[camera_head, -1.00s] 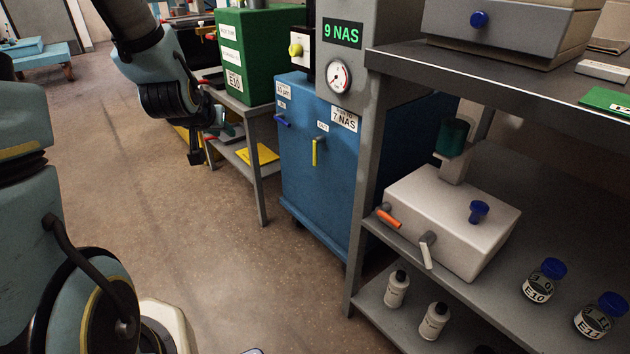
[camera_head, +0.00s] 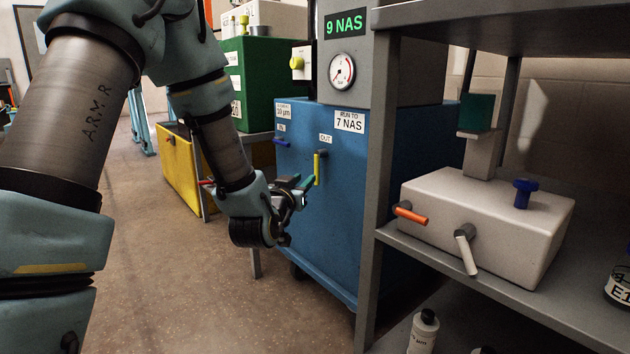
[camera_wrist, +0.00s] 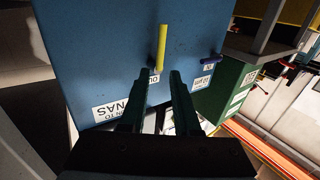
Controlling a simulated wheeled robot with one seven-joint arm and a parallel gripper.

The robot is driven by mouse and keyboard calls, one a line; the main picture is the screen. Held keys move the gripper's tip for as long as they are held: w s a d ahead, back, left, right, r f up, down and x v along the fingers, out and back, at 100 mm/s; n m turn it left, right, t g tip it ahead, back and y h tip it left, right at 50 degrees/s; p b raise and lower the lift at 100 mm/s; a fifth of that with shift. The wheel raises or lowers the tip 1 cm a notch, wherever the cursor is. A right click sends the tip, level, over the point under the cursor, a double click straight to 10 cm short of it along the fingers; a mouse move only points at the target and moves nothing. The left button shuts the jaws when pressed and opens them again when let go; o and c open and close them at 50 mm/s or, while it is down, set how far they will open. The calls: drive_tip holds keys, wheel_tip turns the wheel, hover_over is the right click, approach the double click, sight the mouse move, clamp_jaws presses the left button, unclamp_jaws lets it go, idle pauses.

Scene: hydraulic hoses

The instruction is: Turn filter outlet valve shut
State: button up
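The filter outlet valve, labelled OUT, is on the front of the blue filter cart (camera_head: 375,215). Its yellow handle (camera_head: 317,169) hangs straight down in the head view. In the wrist view the yellow handle (camera_wrist: 161,46) lies just beyond the fingertips, roughly in line with the gap between them. My gripper (camera_head: 303,184) is left of and close to the handle in the head view. In the wrist view my gripper (camera_wrist: 160,74) is open, with nothing seen between its fingers. I cannot tell whether a fingertip touches the handle.
The blue inlet handle (camera_head: 282,142) is left of the outlet, roughly horizontal. A gauge (camera_head: 342,71) and a "9 NAS" display (camera_head: 345,23) sit above the cart. A grey shelf (camera_head: 385,232) with a beige box (camera_head: 500,220) stands close on the right. Open floor lies left.

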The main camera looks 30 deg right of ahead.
sight(316, 167)
drive_tip(key=b+x, duration=0.2)
drive_tip(key=x, duration=0.8)
drive_tip(key=shift+b, duration=0.3)
clamp_jaws()
idle(1.0)
